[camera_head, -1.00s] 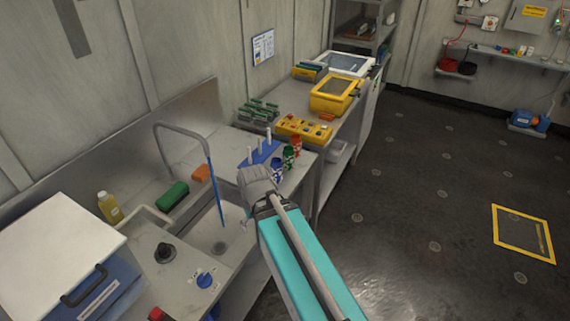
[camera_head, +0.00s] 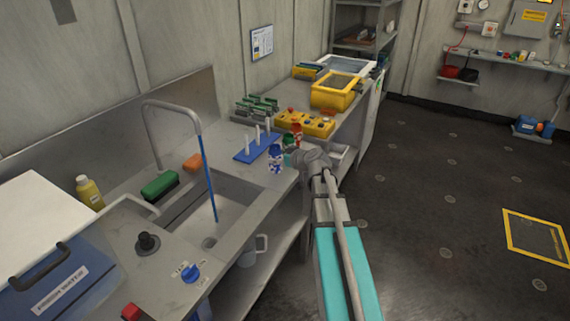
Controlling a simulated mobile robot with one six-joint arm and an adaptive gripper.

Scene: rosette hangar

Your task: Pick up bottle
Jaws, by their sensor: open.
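A yellow bottle with a pale cap (camera_head: 90,193) stands upright on the steel counter at the left, between the white-lidded blue box and the back panel of the sink. My gripper (camera_head: 310,160) is at the end of my arm, well to the right of the bottle, beside the small patterned cups at the counter's front edge. It is apart from the bottle. Its fingers are small and mostly hidden by the wrist. I see nothing held in it.
The sink (camera_head: 212,210) with its tall tap (camera_head: 172,105) and a green brush (camera_head: 160,185) lie right of the bottle. A blue peg rack (camera_head: 245,153) and a patterned blue cup (camera_head: 275,158) stand farther along.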

